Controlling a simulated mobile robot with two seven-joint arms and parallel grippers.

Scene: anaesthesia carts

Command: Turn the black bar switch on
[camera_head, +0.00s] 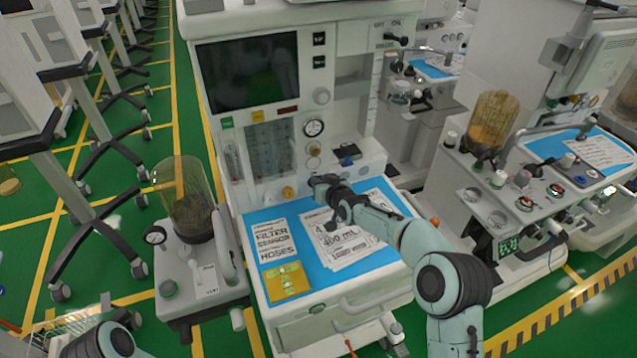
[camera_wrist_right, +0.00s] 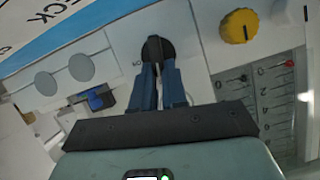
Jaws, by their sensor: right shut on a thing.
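The black bar switch (camera_wrist_right: 154,47) is a dark round knob with a raised bar, set in a white panel in the right wrist view. My right gripper (camera_wrist_right: 158,68) is shut on its bar, with a blue finger on each side. In the head view my right gripper (camera_head: 326,184) is at the lower front panel of the white anaesthesia machine (camera_head: 360,40), and it hides the switch. The fingers cover part of the knob, so its exact turn is hard to tell. My left gripper is not in view.
A yellow knob (camera_wrist_right: 239,26) is close to the switch. A blue work surface (camera_head: 262,219) with paper sheets lies below my right gripper. Another black knob (camera_head: 397,40) is by the OFF and ON labels higher up. A glass canister (camera_head: 187,195) stands at the left.

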